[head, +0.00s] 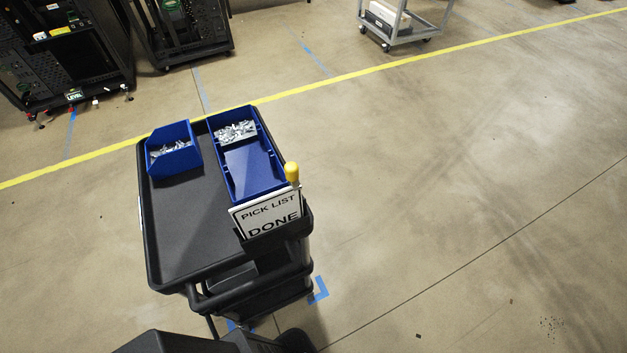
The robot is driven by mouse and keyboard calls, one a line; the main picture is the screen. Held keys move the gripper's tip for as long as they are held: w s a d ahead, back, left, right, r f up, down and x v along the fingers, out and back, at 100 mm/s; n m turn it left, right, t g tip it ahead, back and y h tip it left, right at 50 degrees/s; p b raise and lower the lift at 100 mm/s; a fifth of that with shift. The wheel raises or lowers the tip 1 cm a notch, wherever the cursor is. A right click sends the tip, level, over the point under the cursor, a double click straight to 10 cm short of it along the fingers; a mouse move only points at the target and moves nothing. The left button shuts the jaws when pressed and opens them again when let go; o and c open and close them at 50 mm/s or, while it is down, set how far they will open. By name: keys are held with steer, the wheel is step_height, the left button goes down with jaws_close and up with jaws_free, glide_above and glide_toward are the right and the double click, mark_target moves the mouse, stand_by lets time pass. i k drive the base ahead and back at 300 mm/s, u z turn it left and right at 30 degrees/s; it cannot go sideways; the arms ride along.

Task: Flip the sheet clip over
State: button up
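A white sheet (268,213) reading "PICK LIST" and "DONE" stands tilted at the front right corner of a black cart (195,235). Its printed face is toward me. It sits in a dark holder (285,237) on the cart's handle side. I take this sheet and holder to be the sheet clip. A yellow rounded knob (292,172) sticks up at the sheet's upper right corner. What the knob joins to below is hidden. My gripper is not visible in the head view.
A small blue bin (172,138) and a long blue bin (246,195), both with metal hardware, sit on the cart top. The cart's left front is bare. Black racks (70,60) and a grey trolley (400,35) stand beyond a yellow floor line. Floor at right is clear.

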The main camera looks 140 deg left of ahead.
mark_target(291, 167)
steer(key=u, duration=4.55)
